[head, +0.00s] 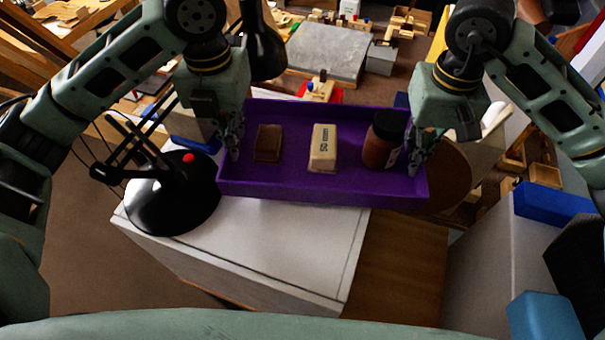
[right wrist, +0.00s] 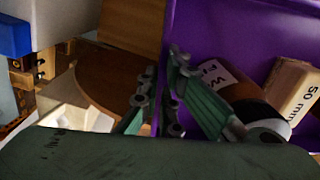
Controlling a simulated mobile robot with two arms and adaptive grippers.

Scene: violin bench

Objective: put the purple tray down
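The purple tray (head: 290,188) is in the middle of the head view, roughly level. It holds a dark brown block (head: 268,143), a cream block marked "50 mm" (head: 323,148) and a brown jar with a black lid (head: 380,150). My left gripper (head: 234,145) is shut on its left wall. My right gripper (head: 415,158) is shut on its right wall. In the right wrist view the fingers (right wrist: 162,78) straddle the tray wall, with the jar (right wrist: 225,78) and cream block (right wrist: 292,88) inside. The tray's underside is hidden, so I cannot tell whether it touches anything below.
A white cabinet top (head: 290,245) lies below and in front of the tray, with bare room there. A black lamp base (head: 172,195) with a red button stands close to the tray's left. A round brown surface (head: 448,178) is at right. A cluttered bench with a grey slab (head: 328,52) lies behind.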

